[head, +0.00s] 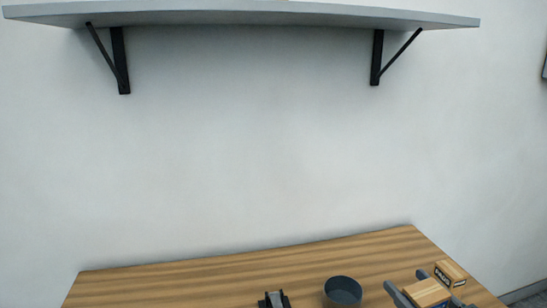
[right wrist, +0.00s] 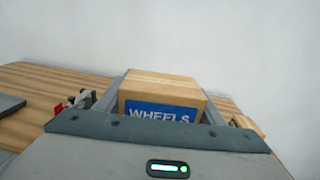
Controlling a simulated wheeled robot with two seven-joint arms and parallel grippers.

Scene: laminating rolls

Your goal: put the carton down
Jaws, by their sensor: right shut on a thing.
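The carton is a tan box with a blue label reading WHEELS. It fills the middle of the right wrist view (right wrist: 165,92), and its top shows at the lower right of the head view (head: 427,292). My right gripper (head: 424,290) is shut on it, with a grey finger on each side. The carton looks level, over the right part of the wooden table (head: 230,272). I cannot tell whether its underside touches the table. My left gripper is not in view.
A second tan box (head: 450,273) with a dark label stands just right of the held carton. A dark round bowl (head: 343,291) is to the left, and a small black and grey object (head: 273,300) beyond it. A grey shelf (head: 240,14) hangs high on the wall.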

